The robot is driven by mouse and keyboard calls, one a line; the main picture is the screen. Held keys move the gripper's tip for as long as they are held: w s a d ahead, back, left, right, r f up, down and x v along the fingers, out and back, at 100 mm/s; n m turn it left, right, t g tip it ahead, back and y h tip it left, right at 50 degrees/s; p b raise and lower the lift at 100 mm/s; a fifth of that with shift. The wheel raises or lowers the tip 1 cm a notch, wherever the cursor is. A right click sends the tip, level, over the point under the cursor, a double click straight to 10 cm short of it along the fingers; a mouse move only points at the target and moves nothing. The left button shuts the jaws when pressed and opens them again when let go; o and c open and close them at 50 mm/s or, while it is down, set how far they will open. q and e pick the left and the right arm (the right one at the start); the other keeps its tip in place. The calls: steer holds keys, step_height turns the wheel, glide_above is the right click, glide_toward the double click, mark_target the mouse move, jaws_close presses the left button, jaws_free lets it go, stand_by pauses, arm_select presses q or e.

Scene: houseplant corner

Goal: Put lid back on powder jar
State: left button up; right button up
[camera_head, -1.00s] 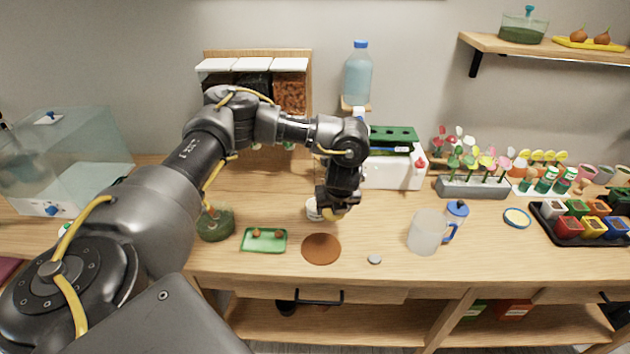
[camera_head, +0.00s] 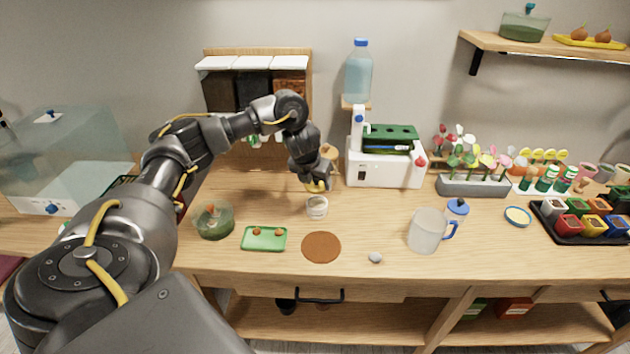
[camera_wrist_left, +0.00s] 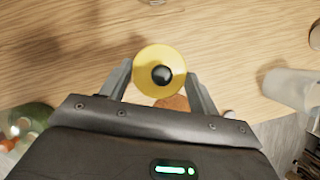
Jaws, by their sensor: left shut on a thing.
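My left gripper (camera_head: 316,184) is shut on a yellow round lid (camera_wrist_left: 150,58) with a dark knob, which shows between the two fingers in the left wrist view. In the head view the yellow lid sits at the fingertips, just above and behind a small white jar (camera_head: 317,209). The jar stands upright on the wooden table, its pale top uncovered. A small gap seems to show between lid and jar. The jar cannot be made out in the left wrist view. My right gripper is not in view.
A brown round mat (camera_head: 321,247), a green tray (camera_head: 264,239) and a green glass bowl (camera_head: 214,222) lie nearby. A frosted pitcher (camera_head: 426,231) stands to the right. A white box-shaped device (camera_head: 385,173) is behind. The table between jar and pitcher is mostly clear.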

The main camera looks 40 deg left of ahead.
mark_target(314, 188)
arm_select(q)
step_height(314, 188, down, 4)
steer(key=b, duration=0.4)
steer(key=shift+f+b, duration=0.45)
steer(key=shift+f, duration=0.55)
steer(key=shift+w+r, duration=0.15)
steer(key=shift+r, duration=0.05)
steer(key=shift+f+p, duration=0.2)
steer(key=shift+p, duration=0.25)
stand_by(1.4)
stand_by(0.3)
steer(key=o, duration=1.3)
steer(key=shift+r, duration=0.15)
